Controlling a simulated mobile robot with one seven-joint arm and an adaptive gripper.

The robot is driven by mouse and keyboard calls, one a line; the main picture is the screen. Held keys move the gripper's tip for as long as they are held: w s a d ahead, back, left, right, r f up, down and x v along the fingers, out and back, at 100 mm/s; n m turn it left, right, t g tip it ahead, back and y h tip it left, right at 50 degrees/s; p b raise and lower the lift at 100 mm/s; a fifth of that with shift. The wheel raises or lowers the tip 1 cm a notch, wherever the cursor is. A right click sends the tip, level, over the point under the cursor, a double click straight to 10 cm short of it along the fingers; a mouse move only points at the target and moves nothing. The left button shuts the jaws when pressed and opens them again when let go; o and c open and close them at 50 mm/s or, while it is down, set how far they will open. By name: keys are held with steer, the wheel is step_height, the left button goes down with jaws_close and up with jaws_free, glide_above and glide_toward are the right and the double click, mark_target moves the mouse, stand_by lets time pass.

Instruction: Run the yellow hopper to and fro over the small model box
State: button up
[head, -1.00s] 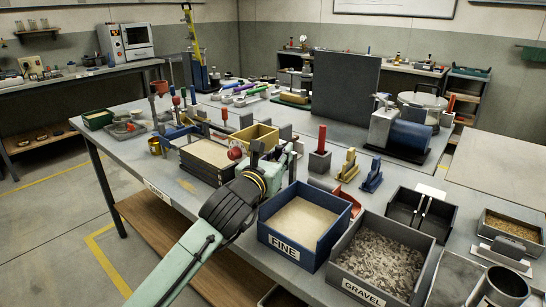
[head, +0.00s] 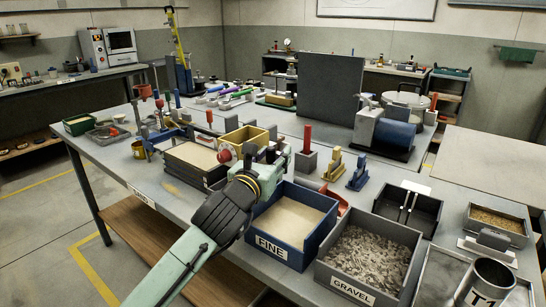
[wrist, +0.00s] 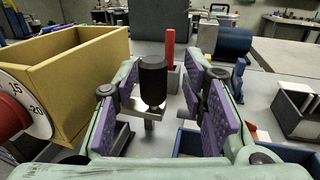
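The yellow hopper (head: 236,142) stands at the right end of the small model box (head: 195,183), a dark-walled box with pale sand in it. In the wrist view the hopper (wrist: 92,75) fills the left side, with a red and white dial (wrist: 22,105) on its near side. My gripper (head: 268,153) is just right of the hopper. In the wrist view my gripper (wrist: 165,92) has its purple pads apart, one on each side of a black upright knob (wrist: 153,80) on a grey bracket. Gaps show between the pads and the knob. The bracket's join to the hopper is hidden.
The blue FINE bin (head: 262,239) and the grey GRAVEL bin (head: 334,277) stand close on the right, in front of my gripper. A tall dark panel (head: 330,95) rises farther back.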

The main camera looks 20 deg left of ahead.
steer(key=shift+s, duration=0.1)
steer(key=s+a, duration=0.1)
steer(key=s, duration=1)
steer(key=shift+s, duration=0.4)
